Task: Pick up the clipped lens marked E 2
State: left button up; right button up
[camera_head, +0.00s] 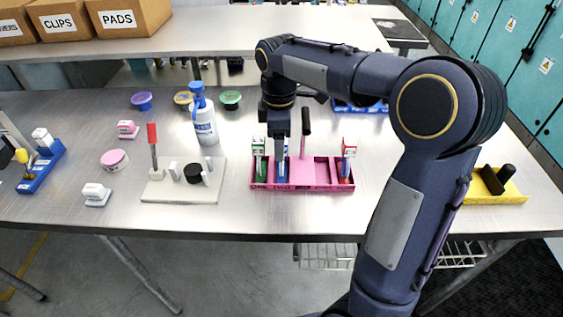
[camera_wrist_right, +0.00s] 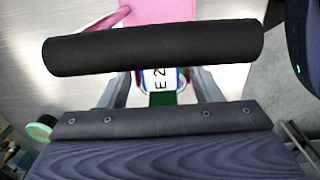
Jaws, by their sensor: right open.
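The clipped lens marked E 2 (camera_wrist_right: 158,80) shows its white label in the right wrist view, with coloured edges and green beside the label. My right gripper (camera_wrist_right: 161,88) is open, with one grey finger on each side of it. In the head view my right gripper (camera_head: 282,150) points down into the pink tray (camera_head: 315,186), over a blue-based piece (camera_head: 282,181). It partly hides that piece. A green-and-white piece (camera_head: 258,158) stands just left and a red-and-white piece (camera_head: 348,156) at the tray's right end. I cannot tell whether the fingers touch the lens. My left gripper is out of view.
A dark upright handle (camera_head: 306,122) rises from the tray, close to my right gripper. A black bar (camera_wrist_right: 155,46) crosses the wrist view. A pale board (camera_head: 180,190), a blue-and-white bottle (camera_head: 204,120) and a yellow tray (camera_head: 497,190) stand on the steel table.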

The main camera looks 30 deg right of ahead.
jog(key=shift+f, duration=0.55)
grip_shut()
